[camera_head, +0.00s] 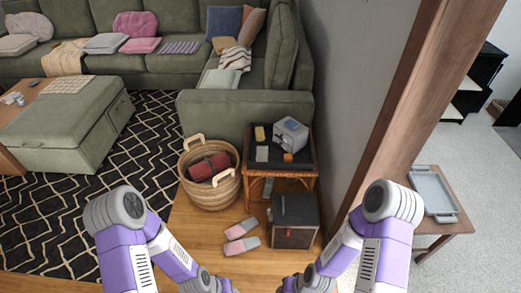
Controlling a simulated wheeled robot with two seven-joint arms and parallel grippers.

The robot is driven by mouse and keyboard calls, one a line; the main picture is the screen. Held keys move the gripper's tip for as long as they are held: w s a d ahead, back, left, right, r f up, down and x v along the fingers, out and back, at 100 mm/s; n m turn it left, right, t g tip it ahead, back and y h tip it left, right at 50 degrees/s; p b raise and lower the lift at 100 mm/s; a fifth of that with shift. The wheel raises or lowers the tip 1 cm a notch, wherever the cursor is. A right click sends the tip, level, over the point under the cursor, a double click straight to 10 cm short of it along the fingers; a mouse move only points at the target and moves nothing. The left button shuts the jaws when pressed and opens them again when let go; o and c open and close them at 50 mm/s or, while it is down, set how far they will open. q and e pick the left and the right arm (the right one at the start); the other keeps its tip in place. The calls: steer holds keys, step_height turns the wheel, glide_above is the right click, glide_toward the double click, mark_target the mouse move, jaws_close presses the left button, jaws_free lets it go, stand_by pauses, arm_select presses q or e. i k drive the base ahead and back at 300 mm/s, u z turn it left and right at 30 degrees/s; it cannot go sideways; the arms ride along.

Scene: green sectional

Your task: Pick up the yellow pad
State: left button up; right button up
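A small yellow pad (260,133) lies on the dark top of a wicker-framed side table (265,167), near its back left corner. It is to the left of a light grey box-like device (291,134). My two arms come in from the bottom left and bottom right, and their lower links run out of the bottom edge of the head view. Neither gripper shows, so whether they are open or shut is hidden. The pad is well ahead of both arms, and nothing visible touches it.
A grey card (262,154) and a small orange item (288,157) share the tabletop. A wicker basket (195,200) stands left of the table, a dark box (296,222) in front, pink slippers (240,238) on the floor. A wall and wooden post (420,100) bound the right.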

mark_target(259, 136)
steer(key=u, duration=0.75)
steer(key=i, duration=0.55)
steer(key=u, duration=0.9)
steer(key=i, duration=1.4)
steer(key=z, duration=0.8)
steer(key=i, duration=1.15)
steer(key=z, duration=1.15)
